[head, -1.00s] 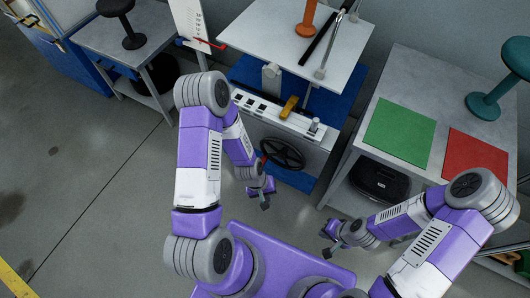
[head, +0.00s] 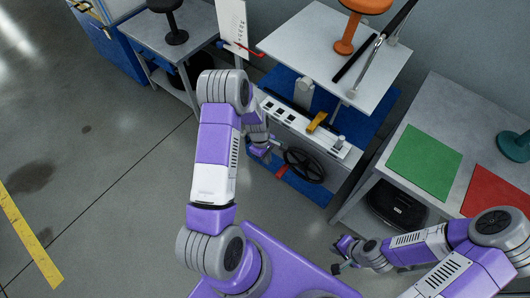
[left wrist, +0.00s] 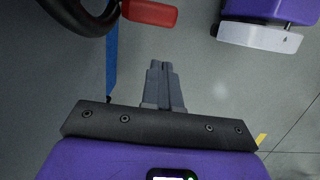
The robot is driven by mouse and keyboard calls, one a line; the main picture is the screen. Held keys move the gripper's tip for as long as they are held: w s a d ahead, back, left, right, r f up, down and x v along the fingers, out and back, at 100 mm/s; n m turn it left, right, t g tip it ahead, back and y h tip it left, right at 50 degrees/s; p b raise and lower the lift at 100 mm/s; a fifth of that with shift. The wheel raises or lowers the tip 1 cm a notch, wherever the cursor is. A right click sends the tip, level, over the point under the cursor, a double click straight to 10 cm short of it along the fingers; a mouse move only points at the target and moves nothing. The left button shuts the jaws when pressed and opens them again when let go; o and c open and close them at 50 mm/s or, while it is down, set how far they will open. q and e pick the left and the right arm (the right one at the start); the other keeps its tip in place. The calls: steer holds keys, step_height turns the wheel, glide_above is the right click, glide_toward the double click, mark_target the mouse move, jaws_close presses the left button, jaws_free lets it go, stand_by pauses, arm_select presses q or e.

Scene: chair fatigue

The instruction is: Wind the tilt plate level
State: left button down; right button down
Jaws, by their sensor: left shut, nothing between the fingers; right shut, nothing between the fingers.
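The tilt plate (head: 318,62) is a pale grey panel above the machine; its exact tilt is hard to judge. Below it, the black handwheel (head: 304,165) is on the machine's front, with a red handle (head: 281,171) at its lower left. My left gripper (head: 276,152) is shut and empty, just left of the wheel. In the left wrist view its closed fingers (left wrist: 163,68) are apart from the red handle (left wrist: 150,13) and the dark wheel rim (left wrist: 82,20) above them. My right gripper (head: 338,267) is shut and empty, low over the floor.
An orange stool (head: 347,38) and a dark bar (head: 358,58) are on the plate. A yellow piece (head: 316,122) sits on the machine's top rail. At right, a bench carries green (head: 424,160) and red (head: 495,192) mats. Open floor lies to the left.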

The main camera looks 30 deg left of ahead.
mark_target(278, 176)
arm_select(q)
steer(key=shift+s+d+f+b, duration=0.1)
steer(key=shift+d+f+b, duration=0.45)
steer(key=shift+d+f, duration=1.3)
steer(key=shift+r, duration=0.1)
steer(key=shift+h, duration=0.7)
steer(key=shift+d+b+x, duration=0.15)
steer(key=shift+b+x, duration=0.55)
steer(key=shift+x, duration=0.6)
steer(key=shift+d+b+x, duration=0.2)
steer(key=shift+b+x, duration=0.5)
steer(key=shift+x, duration=0.6)
steer(key=shift+s+d+f, duration=0.1)
steer(key=shift+d+f, duration=0.25)
steer(key=shift+d, duration=0.25)
steer(key=shift+s+d+f, duration=0.1)
steer(key=shift+d+f, duration=0.3)
steer(key=shift+d, duration=0.2)
